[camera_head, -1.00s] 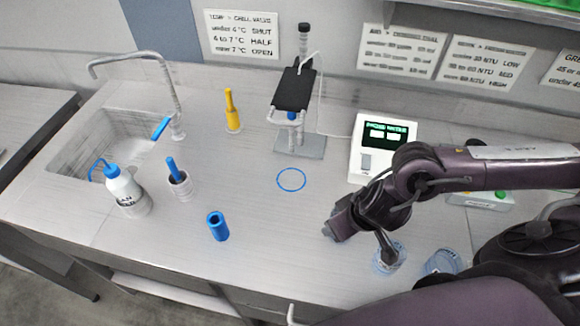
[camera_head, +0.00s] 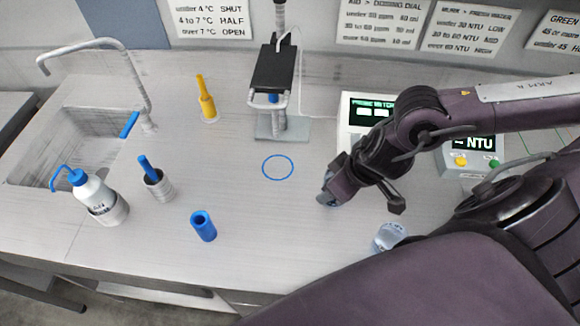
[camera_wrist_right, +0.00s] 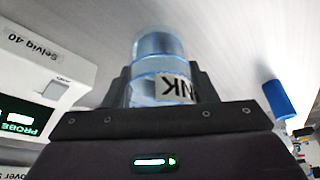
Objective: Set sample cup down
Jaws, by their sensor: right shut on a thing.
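My right gripper (camera_head: 328,196) is shut on a clear bluish sample cup (camera_wrist_right: 158,75). In the right wrist view the cup sits between the two dark fingers, with a white label ending in "NK" partly hidden. In the head view only a small bluish part of it shows at the fingertips. The gripper is right of and nearer than a blue ring mark (camera_head: 278,167) on the bench, which is empty. Whether the cup touches the bench is unclear. Another clear cup (camera_head: 390,237) stands under my right arm, partly hidden. My left gripper is not in view.
A stand (camera_head: 270,125) is behind the ring; the probe meter (camera_head: 355,110) is behind my arm. Bench around the ring is clear.

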